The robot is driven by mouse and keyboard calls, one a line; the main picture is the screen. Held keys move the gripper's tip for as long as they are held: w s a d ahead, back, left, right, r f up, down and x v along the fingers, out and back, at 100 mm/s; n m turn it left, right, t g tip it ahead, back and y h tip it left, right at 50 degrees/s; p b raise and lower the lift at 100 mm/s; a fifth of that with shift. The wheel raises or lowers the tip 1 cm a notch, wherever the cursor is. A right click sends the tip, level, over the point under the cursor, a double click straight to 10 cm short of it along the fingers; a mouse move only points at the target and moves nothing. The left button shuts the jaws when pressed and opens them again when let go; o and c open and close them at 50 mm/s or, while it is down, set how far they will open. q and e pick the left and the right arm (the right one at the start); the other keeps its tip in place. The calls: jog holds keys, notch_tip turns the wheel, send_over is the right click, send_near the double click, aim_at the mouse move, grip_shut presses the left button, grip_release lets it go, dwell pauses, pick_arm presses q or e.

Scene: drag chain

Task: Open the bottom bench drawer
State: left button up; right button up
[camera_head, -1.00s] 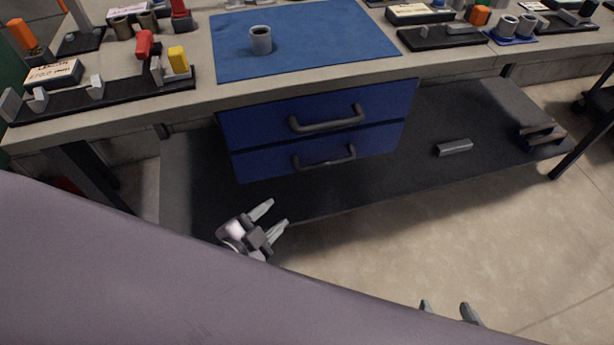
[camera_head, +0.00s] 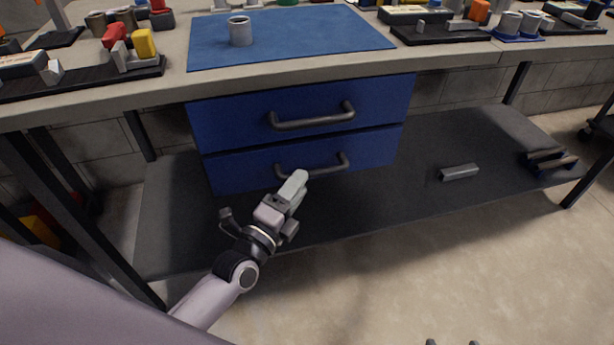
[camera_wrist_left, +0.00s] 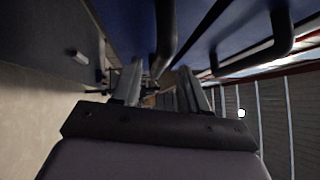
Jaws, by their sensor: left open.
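The bottom drawer (camera_head: 232,172) is blue and sits closed under the bench top, below a second blue drawer. Its dark grey bar handle (camera_head: 333,167) is partly hidden behind my left gripper (camera_head: 298,182). The left gripper is open, at the left end of this handle. In the left wrist view, the bottom handle (camera_wrist_left: 165,38) runs down toward the space between the two fingertips (camera_wrist_left: 158,75). I cannot tell whether the fingers are around it. My right gripper (camera_head: 452,343) shows only its two fingertips, apart and empty, at the bottom edge of the head view.
The upper drawer (camera_head: 235,122) has a similar handle (camera_head: 312,119) just above. A dark lower shelf (camera_head: 420,205) extends beneath the drawers, with a grey block (camera_head: 459,172) on it. A bench leg (camera_head: 75,215) stands left of my left arm. Floor in front is clear.

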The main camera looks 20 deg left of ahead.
aim_at(308, 171)
pick_arm(q)
jog(key=shift+b+x, duration=0.35)
jog(key=shift+x, duration=1.85)
jog(key=shift+d, duration=0.1)
grip_shut()
